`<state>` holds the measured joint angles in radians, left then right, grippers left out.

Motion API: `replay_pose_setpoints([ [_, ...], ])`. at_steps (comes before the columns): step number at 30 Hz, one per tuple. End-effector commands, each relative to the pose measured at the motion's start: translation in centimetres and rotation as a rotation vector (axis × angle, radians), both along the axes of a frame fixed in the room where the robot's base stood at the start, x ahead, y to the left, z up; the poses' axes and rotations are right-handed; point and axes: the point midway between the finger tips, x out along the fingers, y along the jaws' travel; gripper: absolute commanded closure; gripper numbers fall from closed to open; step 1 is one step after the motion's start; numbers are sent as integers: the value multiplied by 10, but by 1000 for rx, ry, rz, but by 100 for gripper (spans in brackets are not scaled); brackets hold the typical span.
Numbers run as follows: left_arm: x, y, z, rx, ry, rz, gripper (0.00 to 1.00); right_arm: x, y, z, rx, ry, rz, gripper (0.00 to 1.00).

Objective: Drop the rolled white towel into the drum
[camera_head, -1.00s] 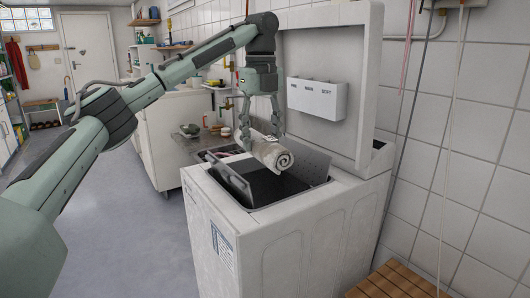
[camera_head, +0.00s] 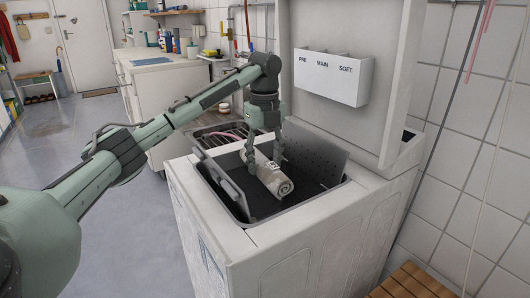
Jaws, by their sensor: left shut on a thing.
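The rolled white towel (camera_head: 271,178) hangs in the opening of the top-loading washer, with its spiral end toward me. My left gripper (camera_head: 264,165) points down from above and is shut on the towel. The towel is at about rim height, over the dark drum (camera_head: 318,187). The drum's perforated flaps (camera_head: 316,150) stand open, one on each side of the towel. The washer (camera_head: 290,245) has its lid raised at the back. I cannot tell whether the towel touches a flap. My right gripper is not in view.
The raised lid (camera_head: 401,75) with a detergent tray (camera_head: 333,78) marked PRE, MAIN and SOFT stands behind the opening. A tiled wall is at right. A wooden slatted stool (camera_head: 410,284) is at the lower right. Cabinets and a counter (camera_head: 155,62) stand at back left; the floor (camera_head: 115,220) at left is clear.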

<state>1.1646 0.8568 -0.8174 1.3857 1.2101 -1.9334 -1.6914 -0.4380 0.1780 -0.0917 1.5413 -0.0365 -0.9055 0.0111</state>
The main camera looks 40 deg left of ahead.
Motion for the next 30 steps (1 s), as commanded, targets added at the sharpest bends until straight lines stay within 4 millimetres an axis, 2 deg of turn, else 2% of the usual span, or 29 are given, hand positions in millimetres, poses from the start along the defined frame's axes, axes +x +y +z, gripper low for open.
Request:
replay_pose_setpoints([
  [3,-1,0,-16,1,3,0,83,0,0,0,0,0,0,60],
  [9,0,0,-34,1,2,0,83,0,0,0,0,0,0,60],
  [21,0,0,-41,0,0,0,83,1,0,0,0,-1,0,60],
  [22,0,0,-41,0,1,0,49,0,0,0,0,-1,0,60],
  [27,0,0,-41,0,1,0,28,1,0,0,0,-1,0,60],
  [30,0,0,-41,0,1,0,26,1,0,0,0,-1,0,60],
])
